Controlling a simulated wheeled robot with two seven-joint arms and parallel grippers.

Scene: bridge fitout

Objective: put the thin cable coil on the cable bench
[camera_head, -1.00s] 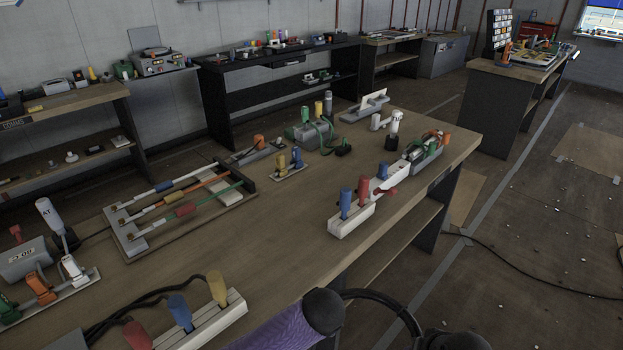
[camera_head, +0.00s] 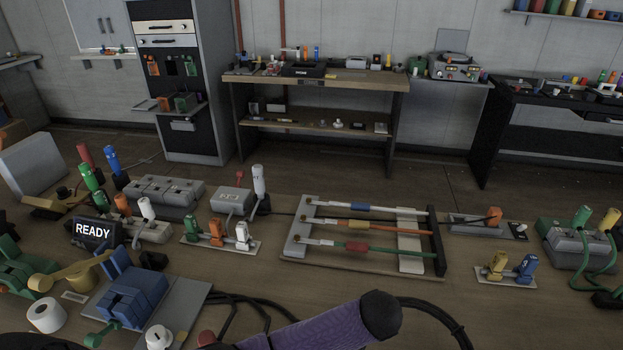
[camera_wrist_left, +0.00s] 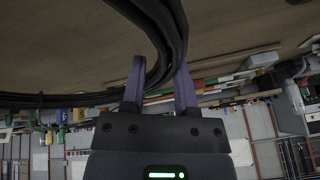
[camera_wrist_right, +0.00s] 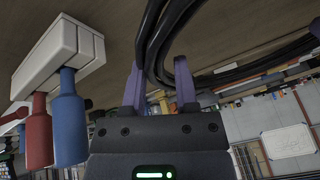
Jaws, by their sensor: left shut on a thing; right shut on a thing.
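A black cable coil (camera_head: 432,312) shows as a thin arc at the bottom of the head view, beside my purple arm; most of it is hidden or out of frame. In the left wrist view my left gripper (camera_wrist_left: 158,78) is shut on the coil (camera_wrist_left: 168,28), whose bundled strands pass between the purple fingers. In the right wrist view my right gripper (camera_wrist_right: 160,80) is shut on another part of the coil (camera_wrist_right: 152,35). Both hold it above a wooden surface. I cannot tell which bench is the cable bench.
The near bench carries a rack of coloured rods (camera_head: 355,232), a READY box (camera_head: 93,232), a blue clamp (camera_head: 130,295) and several plugs. Black cables (camera_head: 235,305) lie at its front. A wooden bench (camera_head: 315,80) with a shelf stands behind, between a cabinet (camera_head: 185,85) and a black bench (camera_head: 510,120).

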